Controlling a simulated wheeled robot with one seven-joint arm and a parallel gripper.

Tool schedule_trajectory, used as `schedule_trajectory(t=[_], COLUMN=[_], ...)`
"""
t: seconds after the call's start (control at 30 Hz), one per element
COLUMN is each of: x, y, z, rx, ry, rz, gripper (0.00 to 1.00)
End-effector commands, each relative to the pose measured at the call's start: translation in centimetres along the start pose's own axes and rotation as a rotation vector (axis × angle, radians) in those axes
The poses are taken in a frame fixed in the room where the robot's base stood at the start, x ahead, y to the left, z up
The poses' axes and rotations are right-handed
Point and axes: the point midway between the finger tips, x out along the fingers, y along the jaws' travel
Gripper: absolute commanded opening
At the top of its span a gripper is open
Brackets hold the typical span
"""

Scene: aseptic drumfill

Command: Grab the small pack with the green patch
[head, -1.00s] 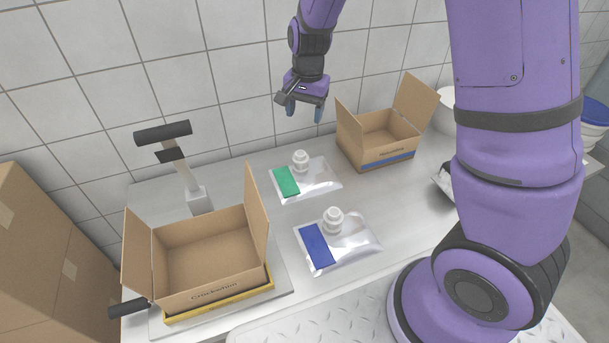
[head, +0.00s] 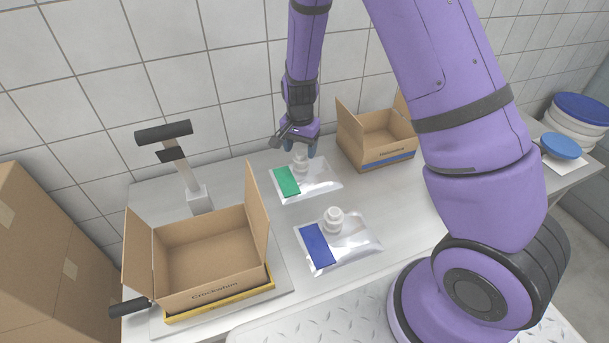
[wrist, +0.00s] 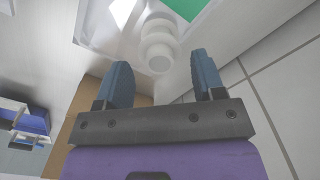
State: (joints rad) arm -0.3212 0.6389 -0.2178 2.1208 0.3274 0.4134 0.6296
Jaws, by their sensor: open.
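The small pack with the green patch (head: 318,183) lies flat on the metal table, a silvery pouch with a white capped spout (head: 300,162). In the wrist view its spout (wrist: 159,44) shows between and just beyond the fingertips, with part of the green patch (wrist: 186,6) at the top edge. My gripper (head: 297,150) is open and empty, its blue fingers (wrist: 163,68) at the spout from above and behind. I cannot tell whether they touch it. A similar pack with a blue patch (head: 350,250) lies nearer the front.
An open cardboard box (head: 222,284) with a yellow stripe sits at front left, by a post with a black head (head: 163,133). Another open box (head: 380,155) with a blue stripe stands right of the green-patch pack. Tiled wall (head: 120,70) closes the back.

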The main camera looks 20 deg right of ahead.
Motion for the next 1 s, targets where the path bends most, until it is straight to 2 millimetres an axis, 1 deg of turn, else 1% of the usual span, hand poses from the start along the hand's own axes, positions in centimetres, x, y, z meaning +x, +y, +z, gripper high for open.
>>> schedule_trajectory(t=[0.03,0.1,0.2,0.33,0.53,0.57,0.6,0.67,0.7,0.77,1.0], x=[0.9,1.9,3.0,3.5,3.6,3.6,3.6,3.6,3.6,3.6,3.4], y=[0.1,0.1,0.1,0.1,0.0,0.1,0.0,0.1,0.1,0.1,0.0], z=[-0.1,-0.1,0.0,-0.1,-0.1,-0.1,-0.1,-0.1,-0.1,-0.1,-0.1], rx=[0.002,0.001,0.0,0.0,0.0,0.0,0.0,0.0,0.0,0.0,-0.001], ry=[-0.001,-0.002,-0.001,0.001,0.001,0.001,0.001,0.001,0.001,0.001,0.001], rz=[0.002,0.003,0.002,0.0,-0.001,-0.001,-0.001,0.0,0.0,0.0,-0.001], gripper=[0.63,0.63,0.63,0.63,0.63,0.58,0.49,0.35,0.26,0.13,0.13])
